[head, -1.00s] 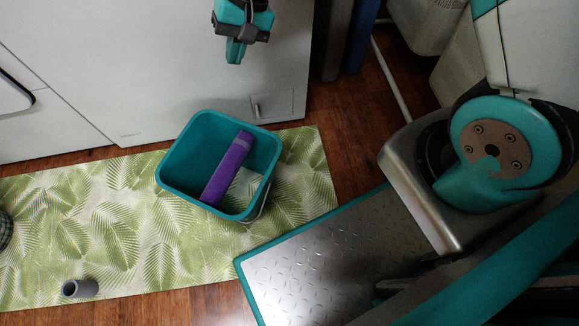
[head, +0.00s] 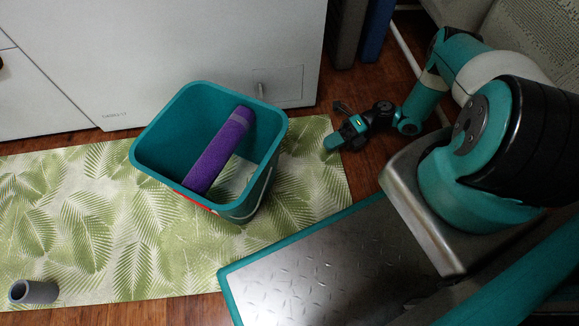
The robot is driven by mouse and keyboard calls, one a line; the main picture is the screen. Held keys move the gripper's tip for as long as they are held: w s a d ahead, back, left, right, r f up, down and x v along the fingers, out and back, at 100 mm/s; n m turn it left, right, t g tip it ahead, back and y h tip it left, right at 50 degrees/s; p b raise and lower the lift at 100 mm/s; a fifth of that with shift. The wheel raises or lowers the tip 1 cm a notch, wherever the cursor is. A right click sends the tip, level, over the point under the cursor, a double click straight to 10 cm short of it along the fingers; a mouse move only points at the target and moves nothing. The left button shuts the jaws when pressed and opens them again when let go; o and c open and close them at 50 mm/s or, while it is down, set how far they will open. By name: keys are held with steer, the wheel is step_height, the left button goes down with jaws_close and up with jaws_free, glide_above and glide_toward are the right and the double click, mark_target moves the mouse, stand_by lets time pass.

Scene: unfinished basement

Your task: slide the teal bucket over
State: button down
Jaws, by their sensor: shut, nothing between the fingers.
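The teal bucket (head: 150,135) stands upright on a leaf-patterned mat (head: 90,235). A purple roll (head: 220,150) leans inside it, with a paler item beside the roll at the bottom. My gripper (head: 332,143) is low over the right end of the mat, to the right of the bucket and apart from it. Its fingers are shut and empty. The bucket's lower side is partly hidden by its rim.
A grey cup-like tube (head: 33,291) lies at the mat's lower left. A white cabinet (head: 170,50) closes off the back. Grey and blue panels (head: 375,30) and a white pipe (head: 405,50) stand behind my arm. Bare mat lies left of the bucket.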

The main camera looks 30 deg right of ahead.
steer(key=shift+s+d+f+m+y+b, duration=0.2)
steer(key=shift+s+d+m+y, duration=0.1)
steer(key=shift+s+m, duration=0.2)
steer(key=shift+s+d+f+m+y+b, duration=0.1)
steer(key=shift+s+d+f+m+y, duration=0.1)
steer(key=shift+s+d+m, duration=0.25)
steer(key=shift+a+r, duration=0.15)
steer(key=shift+a, duration=0.2)
glide_toward(280, 163)
steer(key=s+a, duration=0.3)
steer(key=shift+s+a, duration=0.15)
steer(key=shift+a, duration=0.1)
steer(key=shift+w+a+b, duration=0.65)
steer(key=shift+w+a, duration=0.45)
steer(key=shift+w, duration=0.1)
steer(key=shift+w+a, duration=0.25)
steer(key=shift+r, duration=0.1)
